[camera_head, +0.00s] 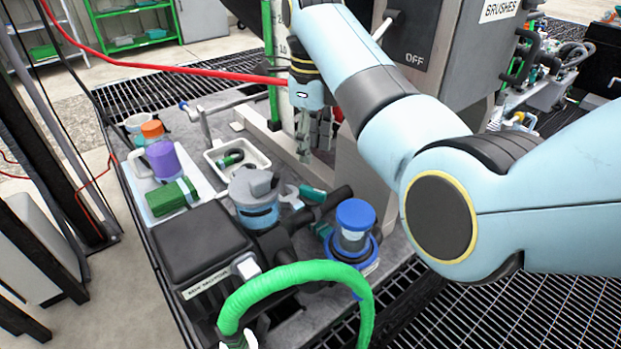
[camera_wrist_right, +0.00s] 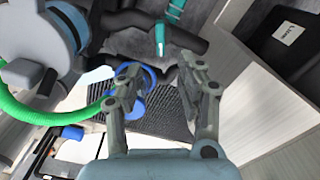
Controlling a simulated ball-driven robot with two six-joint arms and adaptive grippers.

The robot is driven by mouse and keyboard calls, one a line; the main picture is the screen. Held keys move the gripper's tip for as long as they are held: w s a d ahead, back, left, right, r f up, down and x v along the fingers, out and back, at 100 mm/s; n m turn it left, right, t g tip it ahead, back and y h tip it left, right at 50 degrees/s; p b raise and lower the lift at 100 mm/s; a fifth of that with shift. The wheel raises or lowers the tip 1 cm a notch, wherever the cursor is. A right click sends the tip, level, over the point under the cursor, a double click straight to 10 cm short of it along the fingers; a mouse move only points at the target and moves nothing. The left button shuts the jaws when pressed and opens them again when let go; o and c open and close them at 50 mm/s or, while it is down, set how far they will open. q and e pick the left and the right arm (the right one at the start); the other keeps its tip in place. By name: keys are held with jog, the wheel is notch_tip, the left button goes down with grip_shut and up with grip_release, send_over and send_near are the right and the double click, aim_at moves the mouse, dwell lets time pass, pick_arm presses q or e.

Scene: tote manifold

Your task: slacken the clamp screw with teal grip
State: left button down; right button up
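My right gripper (camera_head: 315,135) points down beside the upright green pole, above the grey bench. In the right wrist view its two fingers (camera_wrist_right: 160,68) are spread apart with nothing held between them. A teal grip (camera_wrist_right: 160,36) shows beyond the fingertips at the top of that view, against a dark pipe, apart from the fingers. In the head view a teal handle (camera_head: 313,193) lies beside a grey wrench, below the gripper. I cannot tell whether these are the same part, and no screw thread is clear. My left gripper is not in view.
A blue-capped fitting (camera_head: 354,226), a grey-and-blue canister (camera_head: 253,197) and a thick green hose (camera_head: 300,271) crowd the near bench. A white tray (camera_head: 245,143) and bottles stand left. A red hose (camera_head: 180,69) crosses behind. A grey cabinet (camera_head: 470,45) rises right of the gripper.

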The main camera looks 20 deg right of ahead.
aim_at(312, 189)
notch_tip(312, 189, down, 9)
jog(key=shift+d+f+b, duration=0.1)
jog(key=shift+b, duration=0.75)
jog(key=shift+f, duration=0.65)
grip_shut()
